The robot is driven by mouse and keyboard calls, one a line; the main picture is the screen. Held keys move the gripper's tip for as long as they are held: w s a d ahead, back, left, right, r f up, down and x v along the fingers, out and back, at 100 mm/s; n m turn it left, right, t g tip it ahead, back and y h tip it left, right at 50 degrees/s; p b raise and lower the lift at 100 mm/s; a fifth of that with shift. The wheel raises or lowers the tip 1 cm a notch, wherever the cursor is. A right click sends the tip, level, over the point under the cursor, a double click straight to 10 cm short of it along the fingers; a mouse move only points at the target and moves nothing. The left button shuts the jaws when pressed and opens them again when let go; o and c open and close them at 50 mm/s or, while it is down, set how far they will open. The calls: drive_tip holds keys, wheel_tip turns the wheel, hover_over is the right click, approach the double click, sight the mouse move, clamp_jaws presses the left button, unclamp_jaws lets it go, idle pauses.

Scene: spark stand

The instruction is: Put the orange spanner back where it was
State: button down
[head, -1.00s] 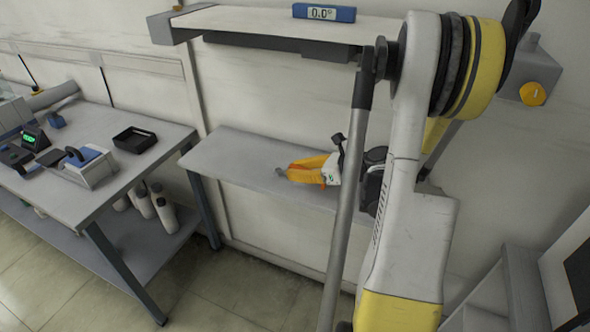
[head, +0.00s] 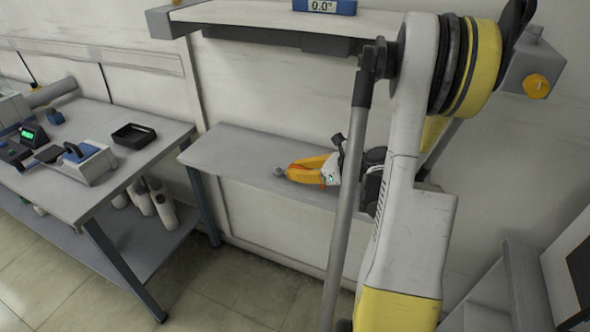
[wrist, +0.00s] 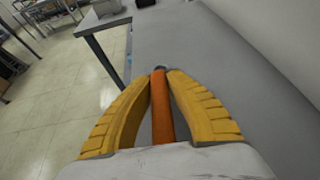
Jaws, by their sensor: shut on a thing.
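The orange spanner (wrist: 162,112) lies lengthwise between the two yellow fingers of my gripper (wrist: 164,73) in the wrist view, its dark end just past the fingertips. In the head view my gripper (head: 291,170) is over the grey wall shelf (head: 225,150), pointing left. The spanner's grey end (head: 279,171) sticks out beyond the fingertips there. My gripper is shut on the spanner. I cannot tell whether the spanner touches the shelf. Part of the shelf is hidden behind my arm.
A workbench (head: 75,190) stands at the left with a black tray (head: 134,134) and a blue-and-white device (head: 85,163). White bottles (head: 165,208) stand on its lower shelf. An upper shelf (head: 255,20) carries a blue display (head: 324,6). The grey shelf left of my gripper is clear.

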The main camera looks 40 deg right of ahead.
drive_tip(key=shift+f, duration=0.3)
drive_tip(key=c, duration=0.8)
unclamp_jaws()
drive_tip(key=shift+c, duration=0.2)
drive_tip(key=shift+p+v, duration=0.85)
drive_tip(key=shift+v, duration=2.1)
